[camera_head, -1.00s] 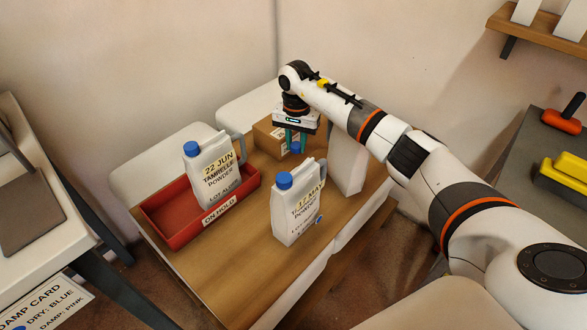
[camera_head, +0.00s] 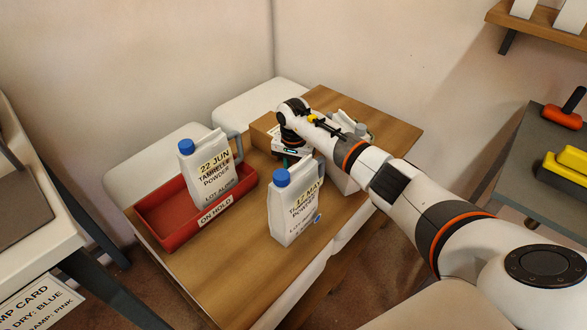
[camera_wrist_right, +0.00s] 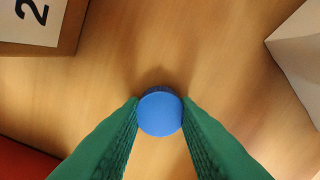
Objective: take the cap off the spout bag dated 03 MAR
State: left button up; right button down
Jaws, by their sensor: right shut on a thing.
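My right gripper (camera_head: 289,160) is shut on a blue cap (camera_wrist_right: 160,113). Its green fingertips pinch the cap from both sides, low over the wooden table (camera_wrist_right: 185,40). I cannot tell whether the cap touches the wood. In the head view the cap is hidden. A third white spout bag (camera_head: 343,178) stands behind my right arm, mostly hidden. Its date cannot be read. Its grey spout top (camera_head: 361,129) shows no blue cap. The bag dated 17 MAY (camera_head: 292,215) stands in front with a blue cap on. My left gripper is out of view.
A red ON HOLD tray (camera_head: 172,240) at the left holds the 22 JUN bag (camera_head: 208,175), which has a blue cap. A cardboard box (camera_head: 262,132) stands behind my gripper. The table's right rear (camera_head: 385,125) is clear.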

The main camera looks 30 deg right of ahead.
jog(key=shift+f, duration=0.1)
jog(key=c, duration=1.1)
grip_release()
